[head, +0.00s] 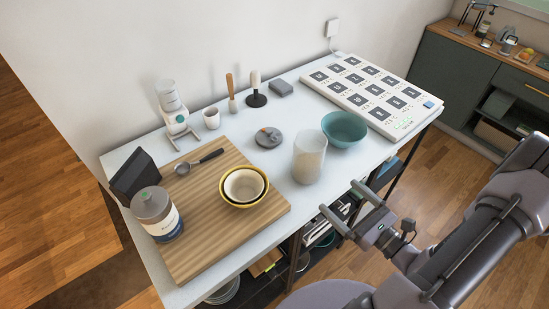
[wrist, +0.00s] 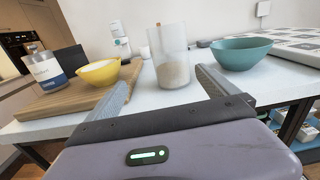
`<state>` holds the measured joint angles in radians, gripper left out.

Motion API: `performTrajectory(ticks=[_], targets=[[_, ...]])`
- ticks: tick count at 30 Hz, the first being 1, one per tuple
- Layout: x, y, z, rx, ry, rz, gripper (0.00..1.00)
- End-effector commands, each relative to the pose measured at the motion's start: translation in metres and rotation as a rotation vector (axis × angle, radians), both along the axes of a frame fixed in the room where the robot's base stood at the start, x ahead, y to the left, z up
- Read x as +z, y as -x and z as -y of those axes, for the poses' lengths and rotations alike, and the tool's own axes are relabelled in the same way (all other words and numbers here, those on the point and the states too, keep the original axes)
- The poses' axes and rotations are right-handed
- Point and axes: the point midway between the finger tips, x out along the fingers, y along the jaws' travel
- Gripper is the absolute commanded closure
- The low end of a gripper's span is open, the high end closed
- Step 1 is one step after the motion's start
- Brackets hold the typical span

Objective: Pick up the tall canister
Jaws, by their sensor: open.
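The tall canister (head: 309,158) is a clear, frosted cylinder with pale grainy contents in its lower part. It stands upright near the front edge of the white table (head: 350,158). In the wrist view the canister (wrist: 172,58) stands ahead, between the directions of my two fingers and nearer the right one. My gripper (head: 339,197) is open and empty, just off the table's front edge, apart from the canister. In the wrist view my gripper's fingers (wrist: 162,80) spread at both sides.
A teal bowl (head: 344,129) stands close behind and right of the canister. A grey round lid-like item (head: 268,137) lies behind it. Left is a wooden board (head: 190,230) with nested bowls (head: 244,186), a scoop (head: 200,160) and a grey-lidded jar (head: 158,215). A card-patterned panel (head: 372,92) lies right.

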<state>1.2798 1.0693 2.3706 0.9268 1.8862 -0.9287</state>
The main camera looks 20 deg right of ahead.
Motion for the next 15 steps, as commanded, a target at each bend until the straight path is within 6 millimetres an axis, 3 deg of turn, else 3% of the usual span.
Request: performTrajectory(ticks=[2,4,12,15], targets=[[-0.009,0.0,0.008,-0.056,-0.026,-0.003,0.02],[-0.011,-0.011,0.006,-0.063,-0.029,-0.003,0.02],[-0.011,-0.088,-0.017,-0.055,-0.025,-0.001,0.02],[-0.01,-0.105,-0.021,-0.058,-0.026,-0.003,0.02]])
